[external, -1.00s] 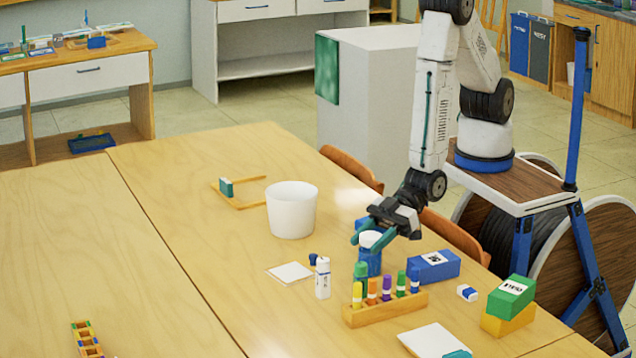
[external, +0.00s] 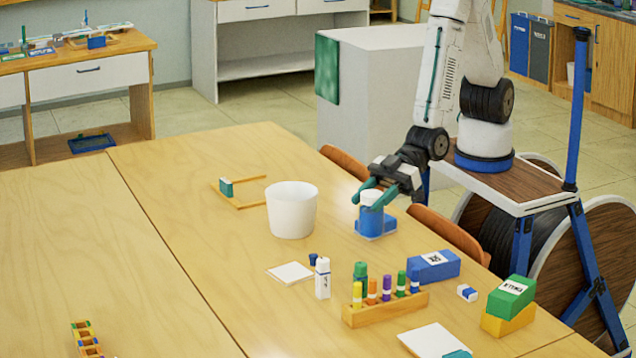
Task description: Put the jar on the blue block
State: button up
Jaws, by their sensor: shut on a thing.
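The jar (external: 371,219) is blue with a white top and stands upright in my gripper (external: 369,195). My gripper's green fingers are shut around its upper part. I cannot tell whether the jar's bottom touches the block.
A white bucket (external: 291,212) stands left of the jar. In front are a white bottle (external: 322,279), a wooden rack (external: 386,310) of coloured markers, a blue box (external: 433,266) and a stacked green box (external: 511,296). The table's left part is mostly clear.

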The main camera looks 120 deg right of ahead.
jog(key=shift+s+a+r, duration=0.3)
jog(key=shift+a+r, duration=0.05)
jog(key=shift+a, duration=0.25)
jog(key=shift+d+r+m+h, duration=0.25)
jog(key=shift+m+h, duration=0.15)
jog(key=shift+h, duration=0.1)
jog(key=s+d+m+g+h, duration=0.3)
jog(key=s+d+m+h, duration=0.35)
jog(key=d, duration=0.25)
jog(key=s+d+m+g+h, duration=0.3)
jog(key=s+d+m+h, duration=0.2)
jog(key=d+m+h, duration=0.4)
jog(key=shift+n+y, duration=0.35)
jog(key=shift+n, duration=0.2)
jog(key=shift+d+f, duration=0.2)
jog(key=shift+f, duration=1.6)
jog(key=shift+d+f, duration=0.15)
jog(key=shift+f, duration=1.65)
jog(key=shift+f, duration=0.1)
